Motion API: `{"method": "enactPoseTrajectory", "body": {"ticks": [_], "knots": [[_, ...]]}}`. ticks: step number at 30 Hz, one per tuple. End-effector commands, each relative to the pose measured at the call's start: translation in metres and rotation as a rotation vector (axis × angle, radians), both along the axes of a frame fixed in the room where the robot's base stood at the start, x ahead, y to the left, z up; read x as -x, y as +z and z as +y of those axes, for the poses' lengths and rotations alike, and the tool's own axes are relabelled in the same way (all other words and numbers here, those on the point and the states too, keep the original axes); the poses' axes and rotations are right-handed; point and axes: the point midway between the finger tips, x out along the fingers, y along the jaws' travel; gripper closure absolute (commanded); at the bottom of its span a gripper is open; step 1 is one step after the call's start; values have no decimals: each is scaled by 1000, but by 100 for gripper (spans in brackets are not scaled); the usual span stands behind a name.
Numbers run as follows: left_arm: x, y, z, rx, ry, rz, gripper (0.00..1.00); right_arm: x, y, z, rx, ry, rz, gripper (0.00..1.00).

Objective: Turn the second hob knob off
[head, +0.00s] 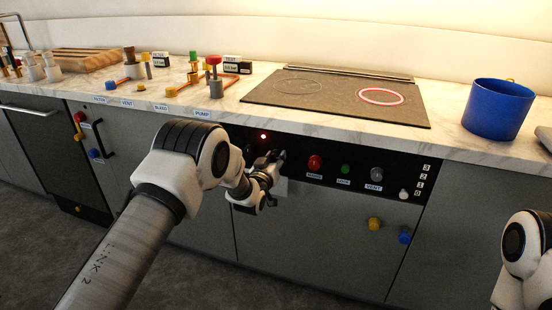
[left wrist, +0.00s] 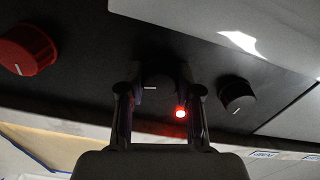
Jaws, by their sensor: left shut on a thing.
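My left gripper (head: 278,160) is at the black control panel (head: 335,180) below the hob (head: 340,112). In the left wrist view its two fingers (left wrist: 159,72) are closed around the sides of a dark knob (left wrist: 155,82), whose short white mark lies level in the picture. The gripper hides this knob in the head view. Another black knob (left wrist: 237,96) sits to the right in the left wrist view, its white mark slanted. A small red light (left wrist: 180,112) glows near the held knob. The hob's right ring (head: 381,96) glows red; the left ring is dark. My right gripper is out of view.
A red knob (head: 315,162) is beside the gripper; a green button (head: 345,169) and grey knob (head: 376,173) are farther right. A blue pot (head: 498,110) stands right of the hob. Valves and pipes (head: 205,80) occupy the counter's left. The floor is clear.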

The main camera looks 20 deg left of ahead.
Motion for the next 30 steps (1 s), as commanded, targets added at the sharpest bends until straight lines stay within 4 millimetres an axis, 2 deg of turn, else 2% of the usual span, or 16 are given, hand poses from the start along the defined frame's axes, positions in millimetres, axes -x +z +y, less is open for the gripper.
{"method": "enactPoseTrajectory", "body": {"ticks": [30], "knots": [[0,0,1,955,1,31,100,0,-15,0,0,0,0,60]]}}
